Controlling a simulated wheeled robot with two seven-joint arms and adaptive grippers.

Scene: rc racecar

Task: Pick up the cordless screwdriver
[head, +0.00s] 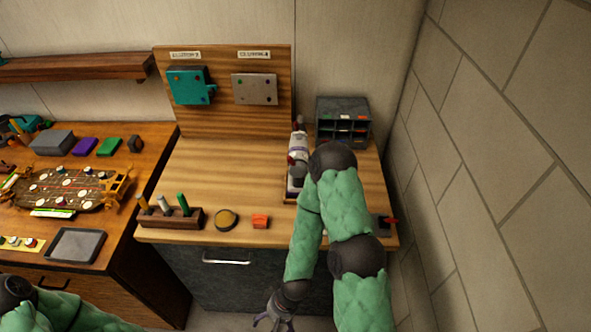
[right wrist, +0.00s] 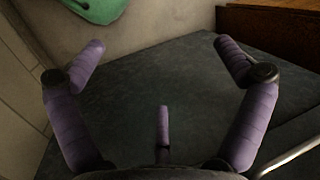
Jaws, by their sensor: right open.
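I cannot pick out the cordless screwdriver with certainty. A teal and dark tool-like thing (head: 30,123) lies at the back left of the left table, too small to make out. A grey and dark thing (head: 296,176) stands below a white bottle on the right workbench, partly hidden by my right arm. My right gripper (head: 274,320) hangs low in front of the workbench's dark cabinet, below the worktop. In the right wrist view its purple fingers (right wrist: 160,45) are spread, with nothing between them. My left arm shows at the bottom left; its gripper is out of view.
The workbench top (head: 225,168) holds a peg block (head: 172,218), a round yellow-topped thing (head: 226,219), an orange piece (head: 260,221), a white bottle (head: 298,146) and a grey organiser (head: 343,121). A cabinet handle (head: 226,262) juts out. A block wall (head: 500,150) closes the right.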

